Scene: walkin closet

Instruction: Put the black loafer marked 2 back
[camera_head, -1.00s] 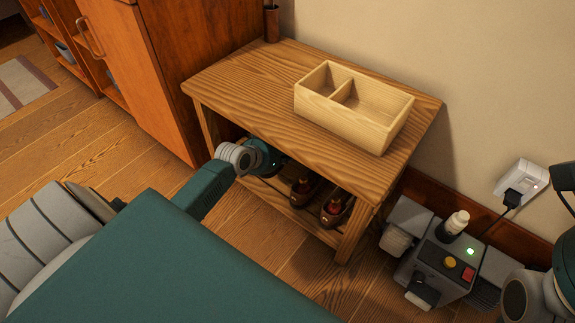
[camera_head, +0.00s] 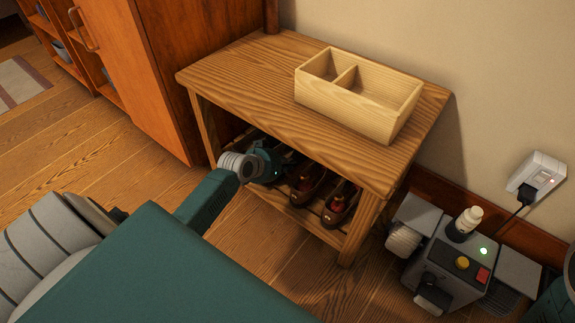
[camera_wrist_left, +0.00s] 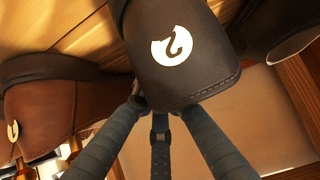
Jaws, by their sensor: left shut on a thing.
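The black loafer (camera_wrist_left: 205,75) shows in the left wrist view, with a white disc bearing a dark 2 on its end. My left gripper (camera_wrist_left: 160,108) has its fingers against the lower end of that loafer and is shut on it. In the head view, my left gripper (camera_head: 268,165) is under the wooden bench (camera_head: 235,72), at its open front above the lower shelf. The loafer is mostly hidden there behind the gripper. I cannot tell whether it touches the shelf. My right gripper is out of view.
Brown shoes (camera_head: 306,184) with red inserts stand on the lower shelf, right of the gripper. A brown shoe (camera_wrist_left: 45,105) is close left of the loafer. A two-compartment wooden box (camera_head: 345,105) is on the bench. A grey device (camera_head: 450,265) stands at right on the floor.

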